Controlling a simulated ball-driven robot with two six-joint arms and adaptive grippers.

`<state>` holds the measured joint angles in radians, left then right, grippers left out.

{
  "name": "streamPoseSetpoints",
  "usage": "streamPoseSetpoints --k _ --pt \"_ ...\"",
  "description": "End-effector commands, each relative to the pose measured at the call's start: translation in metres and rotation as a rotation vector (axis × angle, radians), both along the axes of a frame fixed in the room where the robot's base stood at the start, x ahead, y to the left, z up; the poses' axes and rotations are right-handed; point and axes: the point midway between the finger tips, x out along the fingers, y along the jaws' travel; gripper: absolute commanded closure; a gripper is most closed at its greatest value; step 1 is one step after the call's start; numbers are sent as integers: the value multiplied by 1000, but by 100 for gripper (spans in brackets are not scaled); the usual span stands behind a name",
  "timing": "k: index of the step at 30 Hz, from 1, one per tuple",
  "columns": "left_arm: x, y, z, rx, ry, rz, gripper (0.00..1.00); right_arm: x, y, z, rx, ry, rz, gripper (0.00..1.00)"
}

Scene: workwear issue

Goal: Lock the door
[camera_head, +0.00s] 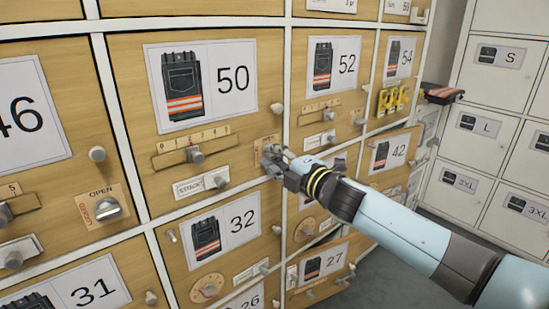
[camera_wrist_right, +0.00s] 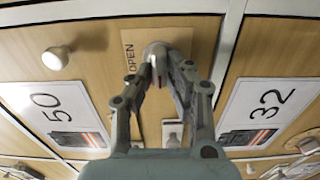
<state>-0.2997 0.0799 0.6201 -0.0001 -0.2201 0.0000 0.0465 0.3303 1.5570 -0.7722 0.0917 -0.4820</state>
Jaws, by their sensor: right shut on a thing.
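The wooden door marked 50 (camera_head: 130,90) stands flush in its white frame. At its lower right corner is a lock plate (camera_head: 266,142). In the right wrist view this plate (camera_wrist_right: 130,45) reads OPEN, and a grey lock knob (camera_wrist_right: 156,50) sits on it. My right gripper (camera_head: 274,160) is shut on this lock knob, its fingers (camera_wrist_right: 166,68) on either side of it. The gripper hides most of the knob in the head view, and I cannot read its exact turn. A round pull knob (camera_head: 276,108) sits above the plate, clear of the gripper. My left gripper is not in view.
A slider scale (camera_head: 194,146) and a small label holder (camera_head: 201,184) are on door 50. Door 32 (camera_head: 255,200) is below. Door 42 (camera_head: 408,135) at right seems slightly ajar. White lockers (camera_head: 487,90) stand at right. Grey floor shows at lower right.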

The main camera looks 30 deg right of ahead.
Motion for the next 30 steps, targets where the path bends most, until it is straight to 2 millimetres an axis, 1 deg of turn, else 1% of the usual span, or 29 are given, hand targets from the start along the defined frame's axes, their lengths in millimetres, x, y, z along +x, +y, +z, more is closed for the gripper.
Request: streamPoseSetpoints --k 10,11,15,16,25,30 --pt "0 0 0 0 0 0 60 1 1 1 -5 -3 2 100" --pt "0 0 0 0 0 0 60 1 1 1 -5 -3 2 84" --pt "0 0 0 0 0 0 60 0 1 1 -4 -2 2 65" --pt "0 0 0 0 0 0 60 0 1 1 -4 -2 2 62" --pt "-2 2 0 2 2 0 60 -1 0 0 -3 0 1 62" --pt "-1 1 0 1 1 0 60 -11 -1 -1 -3 0 1 62"
